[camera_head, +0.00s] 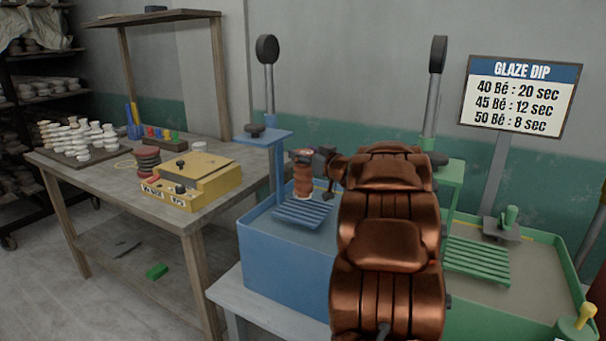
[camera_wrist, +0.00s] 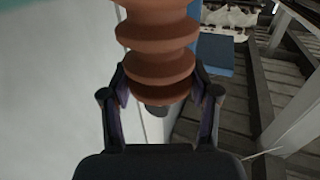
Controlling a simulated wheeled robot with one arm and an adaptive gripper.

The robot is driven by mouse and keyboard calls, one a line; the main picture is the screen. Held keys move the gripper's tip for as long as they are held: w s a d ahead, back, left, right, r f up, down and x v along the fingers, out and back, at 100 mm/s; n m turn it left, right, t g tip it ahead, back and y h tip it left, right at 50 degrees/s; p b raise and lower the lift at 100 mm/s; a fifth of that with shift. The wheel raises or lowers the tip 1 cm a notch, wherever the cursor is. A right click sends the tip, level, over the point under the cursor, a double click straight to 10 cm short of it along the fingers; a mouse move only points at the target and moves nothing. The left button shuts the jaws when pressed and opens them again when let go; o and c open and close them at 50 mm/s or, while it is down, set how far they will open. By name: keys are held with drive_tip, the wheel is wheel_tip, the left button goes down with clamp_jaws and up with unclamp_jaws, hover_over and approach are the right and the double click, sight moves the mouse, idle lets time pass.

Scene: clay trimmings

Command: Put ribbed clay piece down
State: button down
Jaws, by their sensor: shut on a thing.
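The ribbed clay piece (camera_head: 303,177) is a reddish-brown upright cylinder with stacked ridges. In the head view it is over the slatted blue rack (camera_head: 302,214) of the blue tank (camera_head: 275,257); whether its base touches the slats I cannot tell. My gripper (camera_head: 318,167) reaches it from the right and is shut on it. In the wrist view the clay piece (camera_wrist: 158,62) fills the upper middle, between the two dark fingers of my gripper (camera_wrist: 160,95). My own arm hides part of the blue tank's right side.
A green tank (camera_head: 565,262) with a slatted green rack (camera_head: 476,260) stands at right, below a glaze dip sign (camera_head: 520,95). A wooden table (camera_head: 115,185) at left holds a yellow box (camera_head: 195,178), a dark red ribbed object (camera_head: 148,163) and pale pots (camera_head: 85,138).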

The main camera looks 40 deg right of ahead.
drive_tip(key=shift+f, duration=2.2)
drive_tip(key=shift+c, duration=1.4)
unclamp_jaws()
drive_tip(key=s+a, duration=0.1)
drive_tip(key=s, duration=1.1)
drive_tip(key=shift+a+b, duration=0.2)
drive_tip(key=shift+b, duration=0.2)
drive_tip(key=shift+w, duration=0.1)
